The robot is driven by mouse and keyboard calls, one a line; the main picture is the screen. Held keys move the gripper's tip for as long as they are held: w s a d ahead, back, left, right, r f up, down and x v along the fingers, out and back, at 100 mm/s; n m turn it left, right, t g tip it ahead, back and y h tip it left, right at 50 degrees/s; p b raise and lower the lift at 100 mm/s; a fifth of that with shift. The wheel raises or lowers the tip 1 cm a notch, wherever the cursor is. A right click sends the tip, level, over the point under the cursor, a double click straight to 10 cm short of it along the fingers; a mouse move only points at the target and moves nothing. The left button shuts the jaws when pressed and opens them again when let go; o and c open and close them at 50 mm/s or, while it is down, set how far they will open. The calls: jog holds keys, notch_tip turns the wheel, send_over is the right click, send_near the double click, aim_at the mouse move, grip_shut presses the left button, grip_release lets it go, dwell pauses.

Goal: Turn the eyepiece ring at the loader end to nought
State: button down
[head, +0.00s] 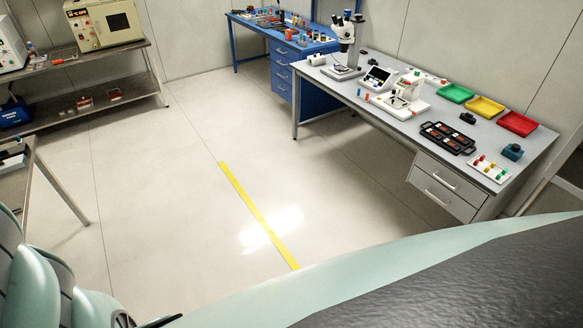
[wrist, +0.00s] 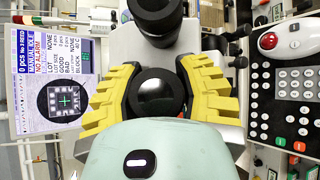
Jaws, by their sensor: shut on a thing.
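In the wrist view two black eyepieces show on a pale machine body. The nearer eyepiece (wrist: 160,97) has a dark round lens facing me and lies between the yellow fingers of my gripper (wrist: 158,80). My gripper is shut on this eyepiece's ring, one finger on each side. The farther eyepiece (wrist: 156,14) is at the top of the picture, clear of the fingers. I cannot read any scale marks on the rings, and I cannot tell which end the loader is at. My gripper is not in the head view.
In the wrist view a screen (wrist: 66,100) stands left of the fingers and a black keypad (wrist: 291,118) with a red trackball (wrist: 268,42) stands right. In the head view a grey bench (head: 395,125) carries a microscope (head: 346,32) and trays; the floor (head: 170,190) is open.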

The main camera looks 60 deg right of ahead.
jog(key=shift+m+p, duration=0.3)
jog(key=shift+m, duration=0.3)
jog(key=c, duration=0.5)
grip_release()
jog(key=shift+r+v, duration=0.15)
jog(key=shift+v, duration=2.85)
jog(key=shift+r+v, duration=0.1)
jog(key=shift+v, duration=2.9)
jog(key=shift+a, duration=0.15)
